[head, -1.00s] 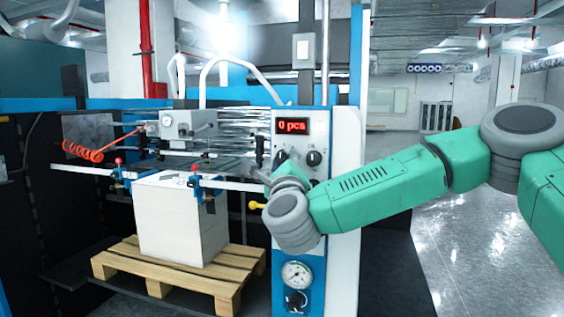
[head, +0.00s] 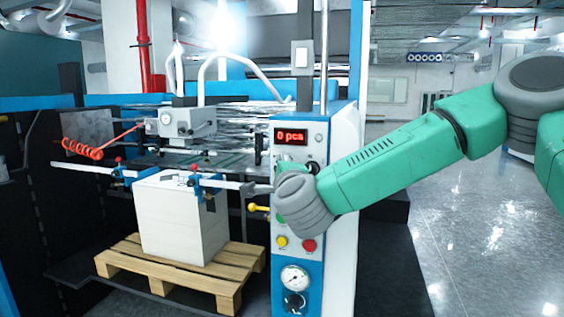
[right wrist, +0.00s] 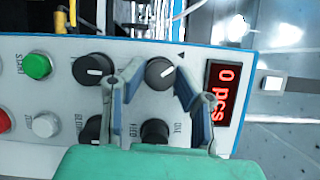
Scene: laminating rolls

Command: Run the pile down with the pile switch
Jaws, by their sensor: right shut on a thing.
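The control panel of the machine (head: 284,262) shows in the head view, with my right gripper at its upper part, mostly hidden behind my wrist. In the right wrist view my right gripper (right wrist: 158,78) has its two fingers closed on either side of a black rotary knob (right wrist: 160,71), beside the red display (right wrist: 221,92). The label of this knob cannot be read. Other black knobs sit close by, one at the left (right wrist: 93,68). The pile (head: 180,225) is a white block of sheets on a wooden pallet (head: 180,272). My left gripper is not in view.
The display reads 0 pcs. A green button (right wrist: 37,66) and a white button (right wrist: 46,125) lie left of the knobs in the wrist view. A yellow knob (head: 257,208) sticks out left of the panel. Open floor (head: 470,250) lies at the right.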

